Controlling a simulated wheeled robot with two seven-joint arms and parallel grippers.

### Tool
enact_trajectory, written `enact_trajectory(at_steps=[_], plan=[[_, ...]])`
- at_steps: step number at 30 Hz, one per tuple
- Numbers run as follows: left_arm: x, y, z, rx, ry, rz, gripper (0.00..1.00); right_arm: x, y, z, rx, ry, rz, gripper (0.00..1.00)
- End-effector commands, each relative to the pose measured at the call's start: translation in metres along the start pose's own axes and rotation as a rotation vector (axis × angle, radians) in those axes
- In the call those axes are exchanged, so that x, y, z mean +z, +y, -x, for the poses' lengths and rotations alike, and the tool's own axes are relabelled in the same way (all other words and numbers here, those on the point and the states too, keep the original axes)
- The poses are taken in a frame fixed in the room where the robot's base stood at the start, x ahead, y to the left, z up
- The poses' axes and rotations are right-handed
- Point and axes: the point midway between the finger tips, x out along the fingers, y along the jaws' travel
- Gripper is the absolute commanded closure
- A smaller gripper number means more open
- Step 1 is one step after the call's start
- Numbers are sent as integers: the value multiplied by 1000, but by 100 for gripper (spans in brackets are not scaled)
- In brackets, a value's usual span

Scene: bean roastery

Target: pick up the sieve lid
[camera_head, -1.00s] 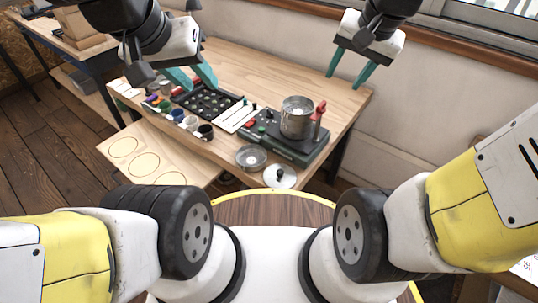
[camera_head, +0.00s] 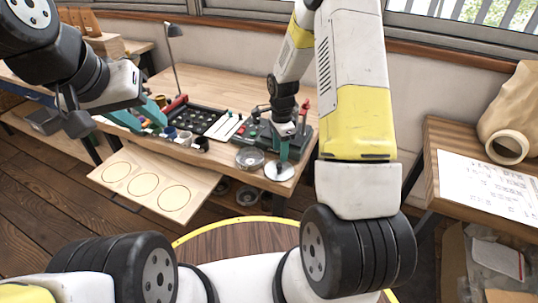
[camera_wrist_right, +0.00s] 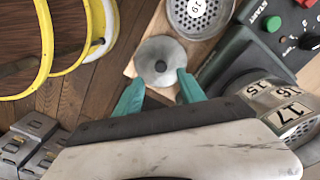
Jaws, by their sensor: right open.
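The sieve lid (camera_head: 272,174) is a pale metal disc with a black knob, lying at the table's front right corner. In the right wrist view the lid (camera_wrist_right: 150,50) lies ahead of my right gripper (camera_wrist_right: 157,87), its knob roughly midway between the teal fingers. In the head view my right gripper (camera_head: 284,155) points down just over the lid; it is open and empty. Whether the fingertips touch the lid cannot be told. My left gripper (camera_head: 138,115) is open over the left side of the table, away from the lid.
A perforated sieve marked 19 (camera_wrist_right: 198,14) sits close beside the lid; it shows in the head view (camera_head: 249,158). A dark machine with buttons (camera_wrist_right: 250,45) and a metal cylinder of numbered sieves (camera_wrist_right: 275,100) stand to the right. The table's edge is close to the lid.

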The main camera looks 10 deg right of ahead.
Motion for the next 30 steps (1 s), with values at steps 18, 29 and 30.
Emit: enact_trajectory(at_steps=[18, 29, 30], plan=[[0, 0, 0, 0, 0, 0, 64, 1, -1, -66, 0, -1, 3, 53], [0, 0, 0, 0, 0, 0, 64, 1, -1, -65, 0, -1, 3, 94], [0, 0, 0, 0, 0, 0, 64, 1, -1, -65, 0, -1, 3, 100]])
